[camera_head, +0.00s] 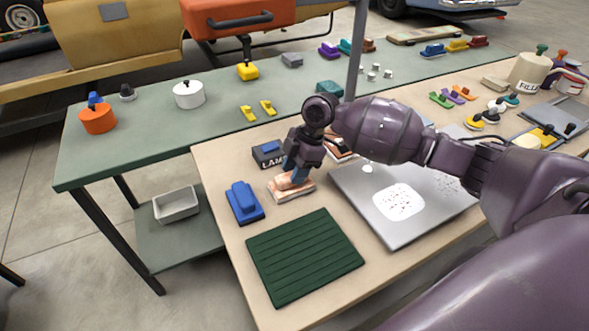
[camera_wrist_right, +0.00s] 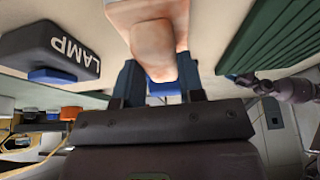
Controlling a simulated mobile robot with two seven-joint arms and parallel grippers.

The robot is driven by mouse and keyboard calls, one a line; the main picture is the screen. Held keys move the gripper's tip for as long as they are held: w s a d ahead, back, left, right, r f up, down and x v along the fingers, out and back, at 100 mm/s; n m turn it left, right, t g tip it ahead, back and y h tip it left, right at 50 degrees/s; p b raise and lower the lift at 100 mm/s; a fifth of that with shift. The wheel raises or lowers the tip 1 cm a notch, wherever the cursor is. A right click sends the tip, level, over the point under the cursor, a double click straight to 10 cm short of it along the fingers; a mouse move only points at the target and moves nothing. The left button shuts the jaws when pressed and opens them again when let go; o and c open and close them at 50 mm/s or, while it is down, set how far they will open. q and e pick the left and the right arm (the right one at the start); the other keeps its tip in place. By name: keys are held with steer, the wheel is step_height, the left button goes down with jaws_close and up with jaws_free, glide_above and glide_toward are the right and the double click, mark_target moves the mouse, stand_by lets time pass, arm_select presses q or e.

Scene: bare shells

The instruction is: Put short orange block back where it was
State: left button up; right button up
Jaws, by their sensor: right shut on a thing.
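A short pale orange block (camera_head: 284,187) sits at the near left part of the wooden table, low over the surface or on it; I cannot tell whether it touches. My right gripper (camera_head: 294,176) reaches down from above and is shut on its raised grip. In the right wrist view the block (camera_wrist_right: 150,35) has a wide body and a narrower end between the two blue fingers. My left gripper is outside the head view. A purple arm with a dark end (camera_wrist_right: 243,79) shows at the right of the wrist view, too small to read its jaws.
A blue block (camera_head: 245,202) stands left of the orange block. A dark box marked LAMP (camera_head: 266,157) is just behind. A dark green ribbed mat (camera_head: 304,256) lies in front, and a grey metal plate (camera_head: 410,228) lies to the right. The bench (camera_head: 140,150) behind holds pots.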

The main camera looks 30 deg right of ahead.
steer(key=shift+f, duration=0.1)
steer(key=o, duration=0.9)
steer(key=shift+p+v, duration=0.55)
steer(key=shift+v, duration=5.55)
